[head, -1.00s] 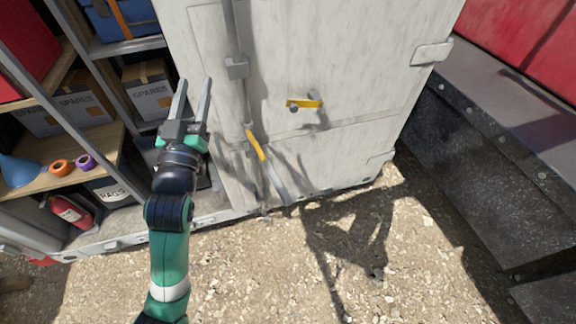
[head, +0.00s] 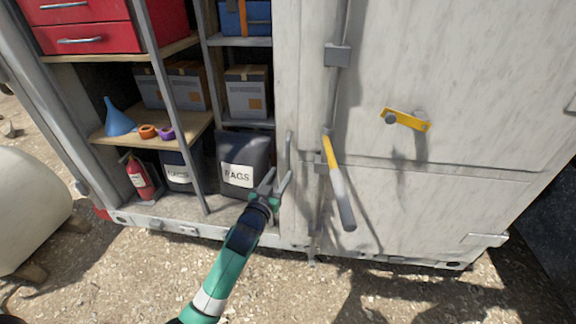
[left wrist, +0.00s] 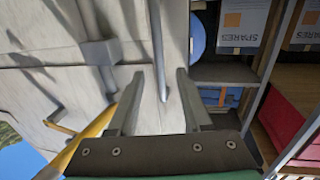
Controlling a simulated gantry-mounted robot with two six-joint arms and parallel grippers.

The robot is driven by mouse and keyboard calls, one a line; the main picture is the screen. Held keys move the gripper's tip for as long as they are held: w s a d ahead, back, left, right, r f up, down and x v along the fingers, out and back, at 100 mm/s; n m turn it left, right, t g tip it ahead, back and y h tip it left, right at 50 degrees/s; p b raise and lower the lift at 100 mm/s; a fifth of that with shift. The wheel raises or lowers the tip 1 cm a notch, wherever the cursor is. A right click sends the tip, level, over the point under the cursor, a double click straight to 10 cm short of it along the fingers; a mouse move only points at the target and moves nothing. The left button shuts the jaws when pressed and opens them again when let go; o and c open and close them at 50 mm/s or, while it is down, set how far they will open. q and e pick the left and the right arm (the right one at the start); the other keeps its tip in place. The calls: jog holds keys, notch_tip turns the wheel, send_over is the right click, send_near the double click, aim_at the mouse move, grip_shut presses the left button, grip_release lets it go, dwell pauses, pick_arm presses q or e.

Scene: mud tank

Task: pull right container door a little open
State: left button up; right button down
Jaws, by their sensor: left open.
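The right container door (head: 455,75) is a pale, scuffed panel, and it also shows in the left wrist view (left wrist: 70,85). A vertical locking rod (head: 336,100) with a yellow-and-grey lever (head: 335,165) runs down it. A thin grey upright bar (head: 289,150) stands near the door's left edge. My left gripper (head: 278,173) is open at the bar's lower end. In the left wrist view, the bar (left wrist: 158,45) shows between the open fingers (left wrist: 158,74); I cannot tell whether they touch it. My right gripper is out of view.
Left of the door is an open shelf bay with SPARES boxes (head: 247,95), a RAGS bin (head: 238,178), a blue funnel (head: 118,118) and a fire extinguisher (head: 137,178). A yellow latch (head: 405,120) sticks out from the door. Gravel ground in front is free.

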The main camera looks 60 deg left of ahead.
aim_at(287, 163)
pick_arm(q)
jog(key=b+x, duration=0.1)
jog(key=x, duration=0.5)
jog(key=shift+w+a+b, duration=0.25)
jog(key=shift+w+b, duration=0.05)
jog(key=shift+b, duration=0.1)
jog(key=shift+w+a, duration=0.25)
grip_shut()
dwell(0.7)
